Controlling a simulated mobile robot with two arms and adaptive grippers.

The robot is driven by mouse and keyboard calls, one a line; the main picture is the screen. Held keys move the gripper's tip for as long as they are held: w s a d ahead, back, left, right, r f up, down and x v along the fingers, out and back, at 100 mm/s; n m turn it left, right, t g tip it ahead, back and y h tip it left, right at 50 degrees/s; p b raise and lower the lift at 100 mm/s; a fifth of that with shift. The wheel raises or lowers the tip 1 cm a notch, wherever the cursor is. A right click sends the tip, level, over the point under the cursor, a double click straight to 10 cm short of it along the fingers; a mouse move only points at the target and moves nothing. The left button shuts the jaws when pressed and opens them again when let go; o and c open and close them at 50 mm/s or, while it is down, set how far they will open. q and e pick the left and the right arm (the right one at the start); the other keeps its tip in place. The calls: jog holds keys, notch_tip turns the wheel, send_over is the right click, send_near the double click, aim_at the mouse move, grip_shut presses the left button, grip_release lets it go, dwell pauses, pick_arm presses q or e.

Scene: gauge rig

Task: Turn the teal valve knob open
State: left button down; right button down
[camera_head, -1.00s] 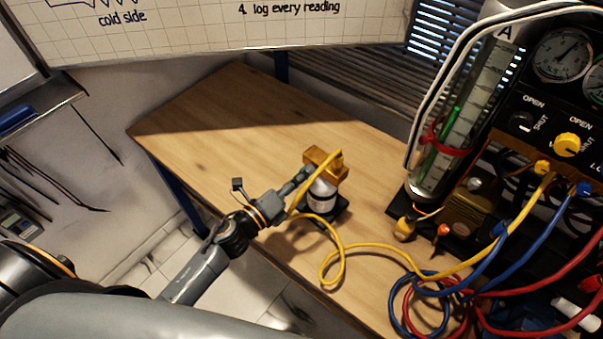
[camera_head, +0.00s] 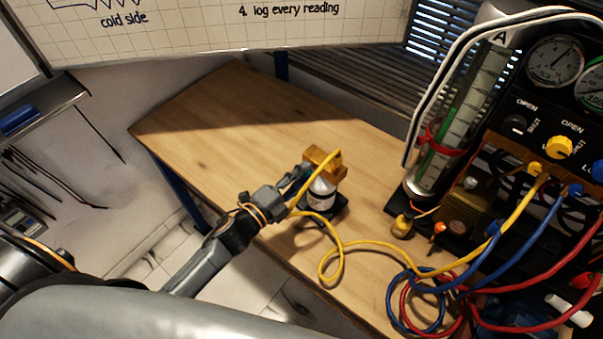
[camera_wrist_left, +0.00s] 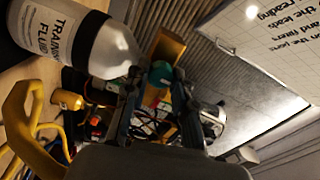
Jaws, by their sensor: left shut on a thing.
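The teal valve knob (camera_wrist_left: 160,73) shows in the left wrist view between the two fingers of my left gripper (camera_wrist_left: 159,88), which is shut on it. The knob sits beside a brass valve block (camera_wrist_left: 168,45) on top of a white bottle (camera_wrist_left: 88,42) labelled as fluid. In the head view my left gripper (camera_head: 302,174) reaches the left side of the brass block (camera_head: 325,162) above the bottle (camera_head: 322,190). The knob is hidden there behind the fingers. How far the knob is turned cannot be told. My right gripper is out of view.
A yellow hose (camera_head: 357,245) loops from the brass block across the wooden table (camera_head: 215,115) to the gauge rig (camera_head: 515,125). Blue and red hoses coil at the table's front right. The table's left and back parts are clear.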

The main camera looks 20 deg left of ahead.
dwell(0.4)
pick_arm(q)
jog(key=c, duration=1.1)
grip_release()
jog(key=v, duration=1.2)
jog(key=shift+a, duration=0.1)
